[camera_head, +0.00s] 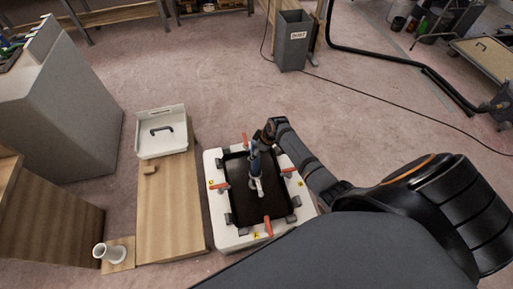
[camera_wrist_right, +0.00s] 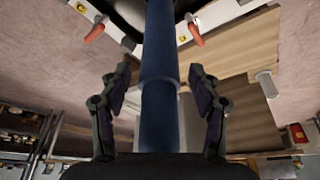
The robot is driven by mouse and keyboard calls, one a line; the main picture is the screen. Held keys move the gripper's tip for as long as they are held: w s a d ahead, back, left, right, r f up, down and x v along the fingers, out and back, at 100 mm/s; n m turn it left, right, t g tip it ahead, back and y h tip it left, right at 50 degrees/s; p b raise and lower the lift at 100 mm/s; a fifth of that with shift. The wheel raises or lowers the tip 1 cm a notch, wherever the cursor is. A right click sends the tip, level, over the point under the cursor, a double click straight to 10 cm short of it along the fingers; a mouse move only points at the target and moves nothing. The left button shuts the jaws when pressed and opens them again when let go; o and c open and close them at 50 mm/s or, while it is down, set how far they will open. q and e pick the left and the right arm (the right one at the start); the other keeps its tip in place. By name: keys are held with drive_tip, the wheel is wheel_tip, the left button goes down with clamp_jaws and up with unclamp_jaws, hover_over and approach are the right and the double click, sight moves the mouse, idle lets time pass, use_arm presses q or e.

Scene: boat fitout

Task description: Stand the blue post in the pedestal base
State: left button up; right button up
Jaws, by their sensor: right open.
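The blue post (camera_head: 254,163) is over the dark middle of a white frame in the head view, with a small pale piece (camera_head: 258,186) at its lower end. In the right wrist view the post (camera_wrist_right: 160,110) runs up the middle and has a collar. My right gripper (camera_wrist_right: 158,95) is open, with one finger on each side of the post and gaps showing. In the head view the right gripper (camera_head: 264,136) is at the post's upper end. A white flared piece (camera_head: 113,253), which looks like the pedestal base, is on a small wooden board at lower left. My left gripper is out of view.
The white frame (camera_head: 216,196) carries several orange-handled clamps around its opening. A wooden panel (camera_head: 168,215) lies left of it, with a white tray (camera_head: 146,149) at its far end. A grey bin (camera_head: 291,48) stands farther back. Open floor lies between.

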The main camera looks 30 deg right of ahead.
drive_tip(key=v, duration=1.2)
idle(0.3)
